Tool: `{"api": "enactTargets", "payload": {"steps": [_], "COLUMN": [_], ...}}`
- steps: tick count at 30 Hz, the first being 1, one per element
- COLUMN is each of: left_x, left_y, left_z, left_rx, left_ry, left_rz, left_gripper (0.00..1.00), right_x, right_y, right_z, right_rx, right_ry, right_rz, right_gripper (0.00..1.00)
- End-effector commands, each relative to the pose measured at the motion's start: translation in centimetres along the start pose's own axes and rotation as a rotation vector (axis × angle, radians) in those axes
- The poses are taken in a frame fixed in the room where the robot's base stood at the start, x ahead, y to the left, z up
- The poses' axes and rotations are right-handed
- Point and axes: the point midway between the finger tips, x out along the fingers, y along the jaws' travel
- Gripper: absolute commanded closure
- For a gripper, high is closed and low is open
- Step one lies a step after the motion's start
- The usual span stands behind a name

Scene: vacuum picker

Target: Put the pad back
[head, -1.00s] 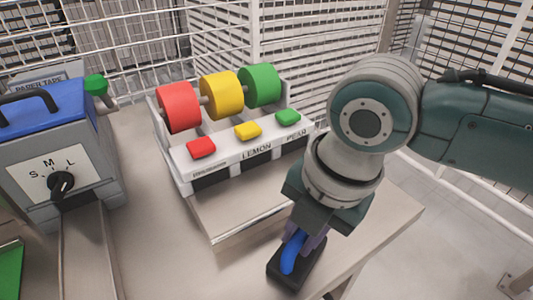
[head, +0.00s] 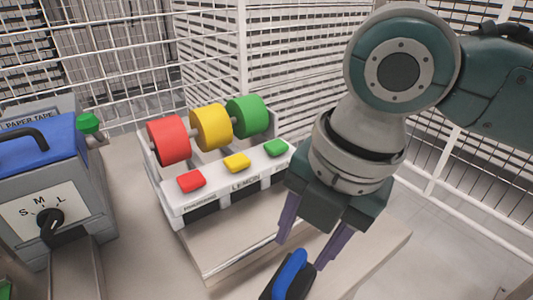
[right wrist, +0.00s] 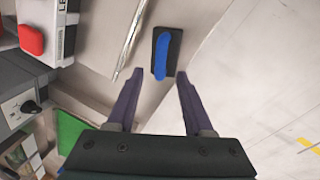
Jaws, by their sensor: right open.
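The pad is a black rectangular block (head: 303,286) with a blue handle (head: 290,271) on top, lying on the table near its front right edge. It also shows whole in the right wrist view (right wrist: 174,62), just beyond the fingertips. My right gripper (head: 300,252) is open above and behind the pad. Its two purple fingers are spread apart and empty, and the pad is not between them in the right wrist view. The bottom of the pad is cut off in the head view. My left gripper is not in view.
A tape dispenser (head: 215,205) with red, yellow and green rolls stands behind on the table (head: 118,190). A grey machine (head: 30,200) with a blue lid and S-M-L dial is at left. Wire fencing (head: 240,60) surrounds the table. Floor shows beyond the right edge.

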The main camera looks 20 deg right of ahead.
Motion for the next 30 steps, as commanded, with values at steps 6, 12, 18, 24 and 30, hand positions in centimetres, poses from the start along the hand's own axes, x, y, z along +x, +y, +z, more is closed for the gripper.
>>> {"api": "enactTargets", "payload": {"steps": [6, 12, 18, 24, 30], "left_x": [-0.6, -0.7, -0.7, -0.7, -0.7], "left_y": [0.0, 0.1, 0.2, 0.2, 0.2], "left_z": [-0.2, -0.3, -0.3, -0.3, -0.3], "left_rx": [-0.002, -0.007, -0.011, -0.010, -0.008], "left_ry": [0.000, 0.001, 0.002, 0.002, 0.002], "left_rz": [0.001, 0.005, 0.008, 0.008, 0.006], "left_gripper": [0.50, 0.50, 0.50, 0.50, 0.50], "right_x": [-3.9, -4.9, -3.8, -2.6, -2.3], "right_y": [0.1, 0.0, -0.2, -2.2, -8.8], "right_z": [0.0, 0.0, -2.8, -6.8, -6.2], "right_rx": [0.000, 0.001, 0.182, 0.853, 1.627], "right_ry": [-0.001, 0.000, 0.048, 0.143, 0.094], "right_rz": [0.002, -0.001, 0.055, 0.165, 0.199], "right_gripper": [0.48, 0.48, 0.48, 0.48, 0.48]}}
